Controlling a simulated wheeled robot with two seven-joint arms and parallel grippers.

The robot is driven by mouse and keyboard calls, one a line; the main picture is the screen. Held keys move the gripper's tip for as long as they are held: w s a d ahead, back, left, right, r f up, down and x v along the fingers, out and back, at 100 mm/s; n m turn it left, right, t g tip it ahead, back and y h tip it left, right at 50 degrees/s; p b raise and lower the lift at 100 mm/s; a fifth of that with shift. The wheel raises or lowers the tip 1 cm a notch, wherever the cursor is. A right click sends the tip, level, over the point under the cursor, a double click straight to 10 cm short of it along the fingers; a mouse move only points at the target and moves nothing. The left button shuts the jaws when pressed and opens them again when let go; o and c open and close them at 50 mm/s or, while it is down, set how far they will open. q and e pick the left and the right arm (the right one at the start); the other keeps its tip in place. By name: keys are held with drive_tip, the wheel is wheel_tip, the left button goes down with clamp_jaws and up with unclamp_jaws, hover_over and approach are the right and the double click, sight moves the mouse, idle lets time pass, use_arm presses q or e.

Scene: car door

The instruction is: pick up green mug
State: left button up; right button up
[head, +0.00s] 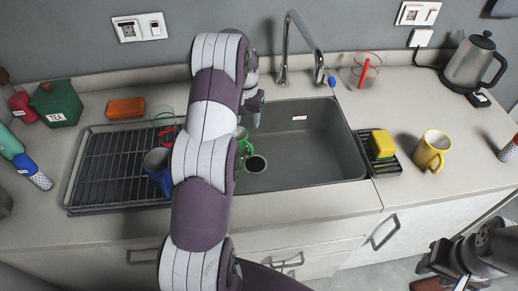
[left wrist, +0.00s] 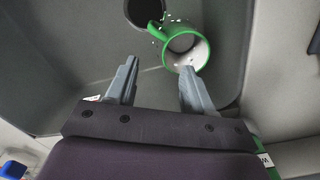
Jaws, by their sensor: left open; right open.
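The green mug (left wrist: 187,47) is in the sink beside the dark drain hole (left wrist: 144,12), its white inside and green rim showing in the left wrist view. Its handle points toward the drain. In the head view only a sliver of the mug (head: 242,146) shows; my left arm hides the rest. My left gripper (left wrist: 157,78) is open and empty, its fingertips short of the mug in the left wrist view. It also shows above the sink in the head view (head: 255,104). My right gripper (head: 432,275) is open at the lower right, away from the counter.
The sink (head: 310,150) has a faucet (head: 287,45) at its back. A dish rack (head: 100,165) with a blue mug (head: 156,165) is left of it. A yellow sponge (head: 382,144), a yellow mug (head: 432,150) and a kettle (head: 470,62) stand to the right.

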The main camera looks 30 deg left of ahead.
sight(248, 142)
use_arm(q)
drive_tip(key=f+p, duration=0.1)
drive_tip(key=f, duration=0.5)
drive_tip(key=f+p, duration=0.1)
drive_tip(key=f, duration=0.4)
drive_tip(key=shift+w+a+f+p, duration=0.1)
drive_tip(key=shift+a+f+p, duration=0.1)
drive_tip(key=shift+f+p, duration=0.15)
drive_tip(key=shift+w+f, duration=0.1)
drive_tip(key=shift+f, duration=0.35)
clamp_jaws()
drive_tip(key=shift+r, duration=0.1)
